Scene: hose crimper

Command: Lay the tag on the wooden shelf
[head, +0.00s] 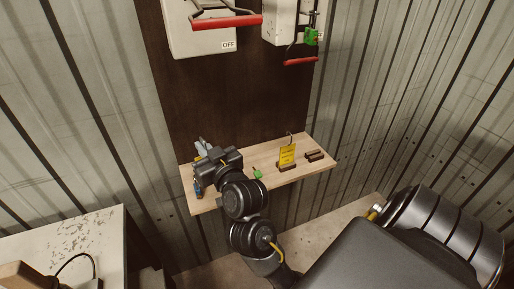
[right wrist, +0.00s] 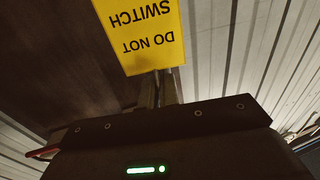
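In the right wrist view, a yellow tag (right wrist: 143,35) reading DO NOT SWITCH, upside down in the picture, is at the fingers (right wrist: 168,90). The fingers are close together at the tag's edge and look shut on it. My left gripper is not in view.
An empty-looking dark holder (head: 315,156) and a small green item (head: 257,174) are on the shelf. A blue item (head: 198,189) is at its left end. Switch boxes with red handles (head: 227,22) hang above. A worn white table (head: 75,240) is at lower left.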

